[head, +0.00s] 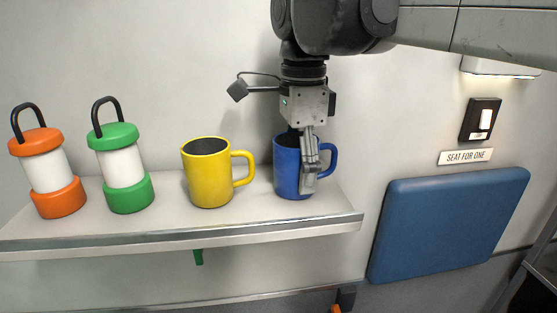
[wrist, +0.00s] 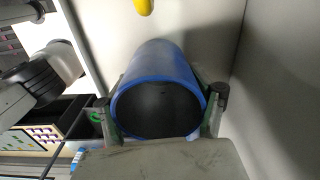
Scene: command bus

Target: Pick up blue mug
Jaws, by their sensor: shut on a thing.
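The blue mug (head: 286,171) stands upright at the right end of the shelf (head: 150,236) in the head view, its handle to the right. My gripper (head: 309,176) comes down from above and is shut on the blue mug, with a finger across its near side. In the wrist view the blue mug (wrist: 160,65) fills the middle, its dark open mouth towards the camera, with the fingers of my gripper (wrist: 160,103) on its left and right sides. The mug's handle is hidden in the wrist view. I cannot tell whether the mug's base touches the shelf.
A yellow mug (head: 207,180) stands to the left of the blue mug, its handle towards it. A green lantern (head: 125,172) and an orange lantern (head: 49,173) stand further left. The wall is close behind. A blue seat pad (head: 445,222) and a light switch (head: 481,119) are at the right.

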